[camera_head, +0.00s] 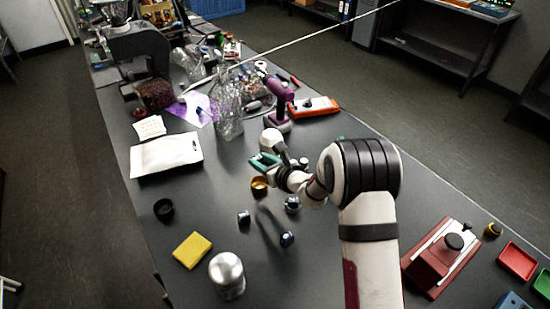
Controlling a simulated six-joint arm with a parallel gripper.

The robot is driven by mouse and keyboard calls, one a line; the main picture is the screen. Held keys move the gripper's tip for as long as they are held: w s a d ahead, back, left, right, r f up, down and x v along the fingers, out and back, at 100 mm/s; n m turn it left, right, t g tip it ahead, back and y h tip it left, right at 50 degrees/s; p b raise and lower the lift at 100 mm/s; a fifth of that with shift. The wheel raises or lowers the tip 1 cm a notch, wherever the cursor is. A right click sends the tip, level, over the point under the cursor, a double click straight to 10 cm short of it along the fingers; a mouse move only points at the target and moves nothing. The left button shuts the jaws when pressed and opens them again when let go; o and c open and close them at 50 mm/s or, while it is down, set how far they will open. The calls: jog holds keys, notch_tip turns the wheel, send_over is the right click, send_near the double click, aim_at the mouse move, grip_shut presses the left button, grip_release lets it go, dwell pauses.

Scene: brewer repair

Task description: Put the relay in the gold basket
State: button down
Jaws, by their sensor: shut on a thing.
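The gold basket (260,187) is a small round gold cup standing upright on the dark bench, near the middle of the view. My gripper (265,162) has teal fingers and is at the end of my white arm, just behind and above the gold basket in the picture. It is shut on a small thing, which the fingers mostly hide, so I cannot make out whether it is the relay. I cannot see clearly into the basket. No other part can be surely identified as the relay.
Small dark metallic parts (287,239) lie in front of the basket. A black cup (163,209), yellow sponge (192,250) and silver canister (227,275) stand to the left. A clear glass vessel (229,115) and purple drill (279,100) stand behind. A red tamping stand (440,257) is at right.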

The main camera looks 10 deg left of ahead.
aim_at(263, 192)
notch_tip(263, 192, down, 9)
jog(key=shift+r, duration=0.1)
dwell(0.3)
jog(key=shift+c, duration=2.3)
grip_release()
notch_tip(263, 192, up, 7)
